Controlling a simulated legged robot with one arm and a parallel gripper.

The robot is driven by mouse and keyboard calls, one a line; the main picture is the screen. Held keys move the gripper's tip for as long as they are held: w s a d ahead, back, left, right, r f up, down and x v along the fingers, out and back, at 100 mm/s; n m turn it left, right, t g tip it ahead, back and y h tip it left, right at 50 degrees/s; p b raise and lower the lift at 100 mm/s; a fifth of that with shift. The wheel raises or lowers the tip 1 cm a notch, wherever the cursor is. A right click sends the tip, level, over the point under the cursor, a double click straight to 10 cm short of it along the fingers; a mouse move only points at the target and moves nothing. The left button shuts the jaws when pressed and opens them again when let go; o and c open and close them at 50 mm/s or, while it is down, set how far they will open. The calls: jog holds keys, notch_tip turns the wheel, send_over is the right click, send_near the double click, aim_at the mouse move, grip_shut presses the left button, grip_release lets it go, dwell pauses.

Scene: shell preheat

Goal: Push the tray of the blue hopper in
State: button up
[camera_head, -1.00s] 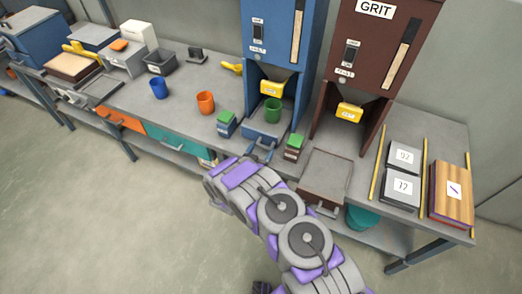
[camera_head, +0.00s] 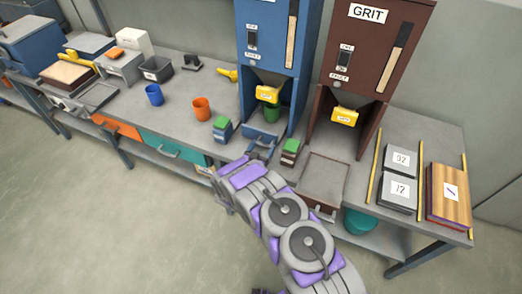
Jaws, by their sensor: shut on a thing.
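The blue hopper (camera_head: 273,38) stands against the wall, with a yellow chute (camera_head: 268,94) at its opening. Its grey-blue tray (camera_head: 264,130) lies low in the opening, its front end towards me. My own arm hides part of the gripper, so the fingers show only in small part.
Small green-topped boxes stand left (camera_head: 222,131) and right (camera_head: 289,153) of the tray. The brown GRIT hopper (camera_head: 366,55) and its pulled-out tray (camera_head: 321,179) are to the right. An orange cup (camera_head: 201,109) and a blue cup (camera_head: 155,95) stand on the bench to the left.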

jog(key=o, duration=1.4)
jog(key=shift+w+a, duration=0.1)
jog(key=shift+w, duration=0.05)
jog(key=p+v, duration=0.3)
jog(key=v, duration=1.4)
jog(key=shift+s+p, duration=0.2)
jog(key=shift+p, duration=0.1)
jog(key=shift+a, duration=0.1)
